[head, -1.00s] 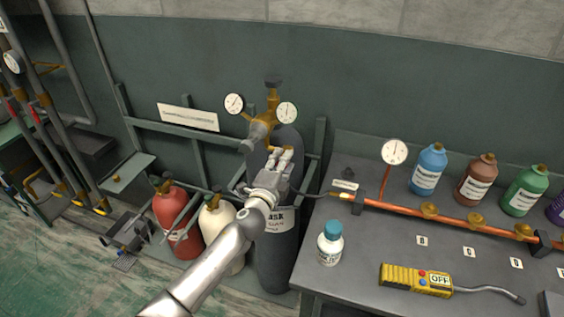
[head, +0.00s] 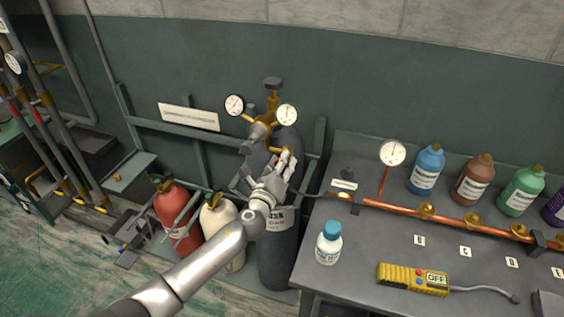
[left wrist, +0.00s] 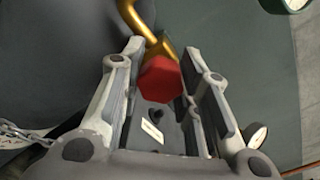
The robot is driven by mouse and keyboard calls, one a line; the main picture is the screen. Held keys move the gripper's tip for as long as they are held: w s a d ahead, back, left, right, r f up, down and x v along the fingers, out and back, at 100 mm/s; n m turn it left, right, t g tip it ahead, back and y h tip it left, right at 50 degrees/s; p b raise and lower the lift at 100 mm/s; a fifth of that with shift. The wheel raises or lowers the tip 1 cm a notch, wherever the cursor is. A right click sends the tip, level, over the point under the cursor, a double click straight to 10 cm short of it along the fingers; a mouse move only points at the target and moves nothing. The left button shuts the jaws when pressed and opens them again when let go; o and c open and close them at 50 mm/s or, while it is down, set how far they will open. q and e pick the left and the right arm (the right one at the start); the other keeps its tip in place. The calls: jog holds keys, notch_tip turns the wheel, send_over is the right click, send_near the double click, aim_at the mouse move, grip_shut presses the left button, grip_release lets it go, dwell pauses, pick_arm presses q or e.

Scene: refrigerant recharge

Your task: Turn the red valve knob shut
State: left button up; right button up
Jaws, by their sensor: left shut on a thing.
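The red valve knob (left wrist: 158,80) shows in the left wrist view, between the two fingers of my left gripper (left wrist: 160,55), at the end of a brass stem. My left gripper (head: 284,160) is shut on it. In the head view the gripper is in front of the dark gas cylinder (head: 277,250), just below the brass regulator (head: 262,128) with its two round gauges, and it hides the knob. My right gripper is in neither view.
A red cylinder (head: 172,208) and a cream cylinder (head: 214,218) stand left of the dark one. The workbench (head: 350,300) at right holds a white bottle (head: 328,247), a yellow detector (head: 412,279), a copper manifold (head: 450,214) and several coloured bottles. A rack rail (head: 160,124) runs behind.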

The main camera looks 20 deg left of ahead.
pick_arm(q)
jog(key=shift+f+m, duration=0.15)
jog(key=shift+m, duration=0.75)
jog(key=o, duration=1)
jog(key=s, duration=1.2)
jog(key=shift+a, duration=0.2)
